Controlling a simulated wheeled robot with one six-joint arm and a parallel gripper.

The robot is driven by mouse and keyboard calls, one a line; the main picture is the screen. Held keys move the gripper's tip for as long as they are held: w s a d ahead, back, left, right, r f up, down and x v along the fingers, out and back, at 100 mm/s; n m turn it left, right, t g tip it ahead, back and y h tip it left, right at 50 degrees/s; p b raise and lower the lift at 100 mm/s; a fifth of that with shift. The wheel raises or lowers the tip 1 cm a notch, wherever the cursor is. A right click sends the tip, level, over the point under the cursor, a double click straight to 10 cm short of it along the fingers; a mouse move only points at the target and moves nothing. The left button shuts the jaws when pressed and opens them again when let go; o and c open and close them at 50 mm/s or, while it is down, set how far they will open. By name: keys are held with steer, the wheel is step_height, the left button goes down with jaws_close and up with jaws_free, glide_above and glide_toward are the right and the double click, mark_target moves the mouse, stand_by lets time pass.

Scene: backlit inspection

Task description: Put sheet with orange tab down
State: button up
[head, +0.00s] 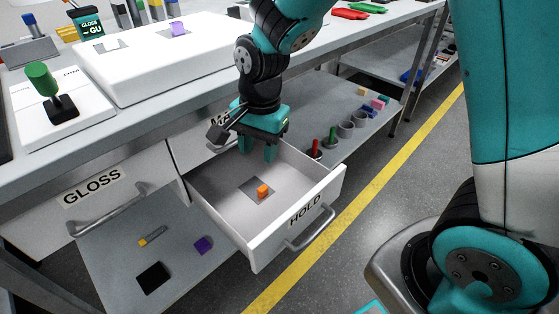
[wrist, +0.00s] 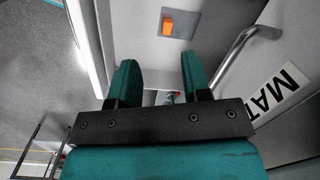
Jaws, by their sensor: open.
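The sheet (head: 252,185), a small dark grey square with an orange tab (head: 263,190) standing on it, lies flat on the floor of the open HOLD drawer (head: 222,190). In the wrist view the sheet (wrist: 186,26) and its orange tab (wrist: 167,22) show beyond the fingertips. My gripper (head: 257,153) is open and empty, with its fingers pointing down over the back part of the drawer, apart from the tab. The two spread fingers (wrist: 160,66) also show in the wrist view with nothing held between them.
The GLOSS drawer (head: 120,200) is at the left, and a drawer labelled MAT (wrist: 283,90) is beside my gripper. The worktop with a white box (head: 150,75) is above. A lower shelf (head: 350,130) holds cups and small blocks. The HOLD drawer juts over the floor.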

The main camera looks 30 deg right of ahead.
steer(key=s+a+r+n+y, duration=0.1)
steer(key=s+r+n, duration=0.4)
steer(key=s+n, duration=0.3)
steer(key=s+a+r+n+y, duration=0.1)
steer(key=s+r+n+y, duration=0.1)
steer(key=s+r+n, duration=0.4)
steer(key=s+n, duration=0.3)
steer(key=s, duration=0.1)
steer(key=shift+a+r+n, duration=0.15)
steer(key=shift+a+n, duration=0.15)
steer(key=shift+w, duration=0.1)
